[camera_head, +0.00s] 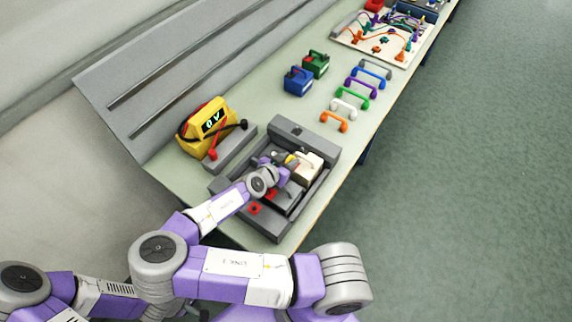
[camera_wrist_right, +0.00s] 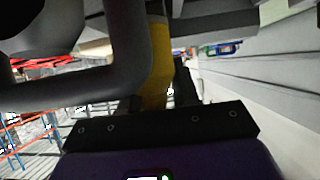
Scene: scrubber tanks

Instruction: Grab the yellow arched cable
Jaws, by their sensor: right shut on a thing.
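My right gripper (camera_head: 283,161) is over the grey tray (camera_head: 327,137), beside a cream block (camera_head: 308,168). It is shut on the yellow arched cable. A small part of the yellow arched cable (camera_head: 291,158) shows at the fingers; the rest is hidden by the gripper. In the right wrist view the yellow cable (camera_wrist_right: 160,62) is a large upright yellow piece, close in front of the dark gripper body. My left gripper is not in view.
A yellow meter (camera_head: 207,124) stands left. Blue (camera_head: 298,83) and green (camera_head: 316,63) blocks stand farther back.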

